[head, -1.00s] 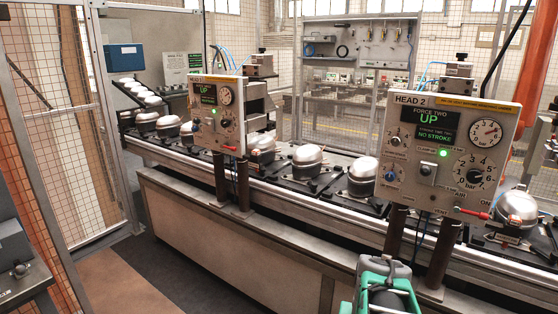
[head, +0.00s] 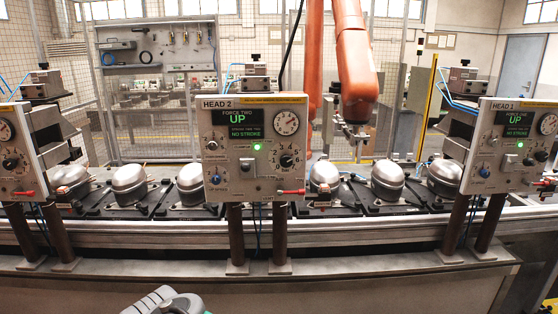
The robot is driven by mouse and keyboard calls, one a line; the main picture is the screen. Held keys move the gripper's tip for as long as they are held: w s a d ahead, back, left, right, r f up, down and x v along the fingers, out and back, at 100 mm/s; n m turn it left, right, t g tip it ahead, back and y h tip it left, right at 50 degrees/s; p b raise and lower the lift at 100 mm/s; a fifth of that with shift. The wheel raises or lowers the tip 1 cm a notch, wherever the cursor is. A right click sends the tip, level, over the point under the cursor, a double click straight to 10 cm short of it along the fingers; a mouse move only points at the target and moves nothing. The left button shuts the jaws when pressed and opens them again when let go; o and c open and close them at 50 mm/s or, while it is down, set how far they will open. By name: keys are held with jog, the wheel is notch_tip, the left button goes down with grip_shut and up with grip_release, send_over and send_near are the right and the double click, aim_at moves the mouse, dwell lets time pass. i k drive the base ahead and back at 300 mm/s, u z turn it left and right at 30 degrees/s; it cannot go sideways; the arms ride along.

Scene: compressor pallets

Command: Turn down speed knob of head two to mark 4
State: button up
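The head two panel (head: 253,142) stands upright near the picture's middle, with "HEAD 2" at its top left. Its green screen (head: 244,123) reads "FORCE TWO UP" and "NO STROKE". A small blue knob (head: 215,180) sits at the panel's lower left, with a small dark knob (head: 212,146) above it. A larger black knob (head: 286,161) with a numbered scale is at the right. The small labels and the blue knob's pointer are too small to read, so I cannot tell its setting. Part of my arm shows at the bottom edge; my gripper is not in view.
A round gauge (head: 286,123), green lamp (head: 257,146) and red-handled valve (head: 290,192) are also on this panel. Similar panels stand left (head: 20,150) and right (head: 510,147). Silver compressors (head: 130,184) line the conveyor (head: 150,234) behind. An orange robot arm (head: 356,65) hangs beyond.

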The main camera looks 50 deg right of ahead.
aim_at(213, 145)
jog(key=z, duration=1.15)
jog(key=i, duration=0.45)
jog(key=u, duration=1.75)
